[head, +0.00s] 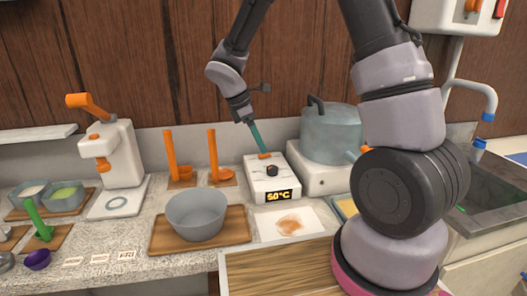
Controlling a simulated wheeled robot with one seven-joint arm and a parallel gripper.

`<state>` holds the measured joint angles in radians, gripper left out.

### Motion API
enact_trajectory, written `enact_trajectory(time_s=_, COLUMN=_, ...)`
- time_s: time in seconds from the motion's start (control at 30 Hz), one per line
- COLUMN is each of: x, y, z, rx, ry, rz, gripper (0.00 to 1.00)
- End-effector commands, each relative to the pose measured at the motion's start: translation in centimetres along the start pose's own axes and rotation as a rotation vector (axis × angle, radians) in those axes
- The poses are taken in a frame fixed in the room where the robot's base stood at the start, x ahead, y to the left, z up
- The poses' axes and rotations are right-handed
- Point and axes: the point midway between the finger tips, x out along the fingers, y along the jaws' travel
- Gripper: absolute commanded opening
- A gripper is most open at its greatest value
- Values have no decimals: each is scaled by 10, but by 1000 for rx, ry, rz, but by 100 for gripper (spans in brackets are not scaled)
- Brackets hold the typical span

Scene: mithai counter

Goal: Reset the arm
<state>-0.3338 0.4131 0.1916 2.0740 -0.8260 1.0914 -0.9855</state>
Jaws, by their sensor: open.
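My arm rises from the right and bends over the counter. A teal bar (257,138) runs from the gripper's end down to the back of the box, where an orange part (264,155) shows. I cannot tell whether the bar is a finger or a separate thing. The fingers are small and seen edge-on, with nothing clearly held between them.
A grey bowl (195,217) stands on a wooden board (160,241) left of the box. A lidded pot (329,134) stands close to the arm's right. Orange upright tools (170,155), a white machine (118,157) and bowls (66,193) stand leftward. A sink (490,190) is right.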

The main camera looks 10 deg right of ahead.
Motion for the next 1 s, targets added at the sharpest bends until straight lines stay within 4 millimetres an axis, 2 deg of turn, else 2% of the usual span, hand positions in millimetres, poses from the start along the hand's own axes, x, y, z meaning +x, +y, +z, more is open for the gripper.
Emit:
enact_trajectory(time_s=0.47, x=-10, y=-1, z=4, rx=25, ry=7, rz=3, gripper=79)
enact_trajectory(time_s=0.57, x=-23, y=-5, z=18, rx=118, ry=35, rz=12, gripper=79)
enact_trajectory(time_s=0.67, x=-44, y=-15, z=42, rx=287, ry=87, rz=21, gripper=79)
enact_trajectory(time_s=0.8, x=-76, y=-35, z=79, rx=575, ry=188, rz=30, gripper=79)
enact_trajectory(time_s=1.0, x=-114, y=-70, z=121, rx=979, ry=355, rz=26, gripper=79)
